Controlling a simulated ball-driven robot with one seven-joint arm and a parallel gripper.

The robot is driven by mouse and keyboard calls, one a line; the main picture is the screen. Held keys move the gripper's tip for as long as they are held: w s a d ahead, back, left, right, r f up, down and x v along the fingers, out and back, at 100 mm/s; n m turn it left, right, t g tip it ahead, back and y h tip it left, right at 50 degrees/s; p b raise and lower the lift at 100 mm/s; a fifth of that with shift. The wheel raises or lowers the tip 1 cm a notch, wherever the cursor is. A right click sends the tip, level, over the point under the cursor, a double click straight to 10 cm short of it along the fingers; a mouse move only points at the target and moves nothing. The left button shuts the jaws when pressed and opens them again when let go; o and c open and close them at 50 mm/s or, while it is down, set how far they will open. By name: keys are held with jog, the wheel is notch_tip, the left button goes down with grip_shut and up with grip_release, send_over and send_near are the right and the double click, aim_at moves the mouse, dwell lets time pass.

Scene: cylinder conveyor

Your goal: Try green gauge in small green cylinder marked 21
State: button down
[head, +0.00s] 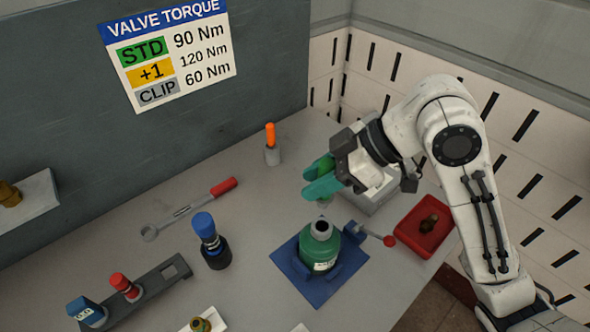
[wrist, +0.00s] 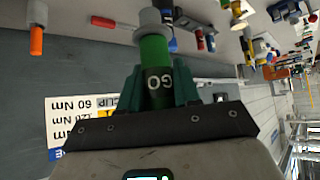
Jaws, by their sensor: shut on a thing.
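My gripper (head: 322,182) is shut on the green gauge (wrist: 156,82), which reads GO in the wrist view. The gauge has a wide grey collar or tip (wrist: 154,22) at its far end. In the head view the green fingers hide most of the gauge. The small green cylinder (head: 318,252) stands upright in a blue clamp, its grey neck and dark opening (head: 321,228) facing up. The gripper and gauge are just above and slightly behind the neck, seemingly apart from it. A pale label shows on the cylinder, its number too small to read.
The blue clamp base (head: 290,268) has a red-knobbed lever (head: 388,240). A red tray (head: 426,215) with a brass valve is at right. A blue-topped gauge (head: 207,232), rack (head: 150,288), red-handled wrench (head: 222,187) and orange-handled tool (head: 270,136) stand or lie left. A wall sign (head: 170,50) hangs behind.

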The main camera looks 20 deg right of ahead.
aim_at(330, 197)
jog(key=shift+s+d+f, duration=0.1)
jog(key=shift+d+f, duration=0.05)
jog(key=shift+d, duration=0.05)
jog(key=shift+f+b, duration=2.7)
jog(key=shift+f, duration=0.4)
jog(key=shift+f+b, duration=1.35)
jog(key=shift+f, duration=0.1)
jog(key=shift+r, duration=0.15)
jog(key=shift+r+p, duration=3.15)
jog(key=shift+r, duration=0.45)
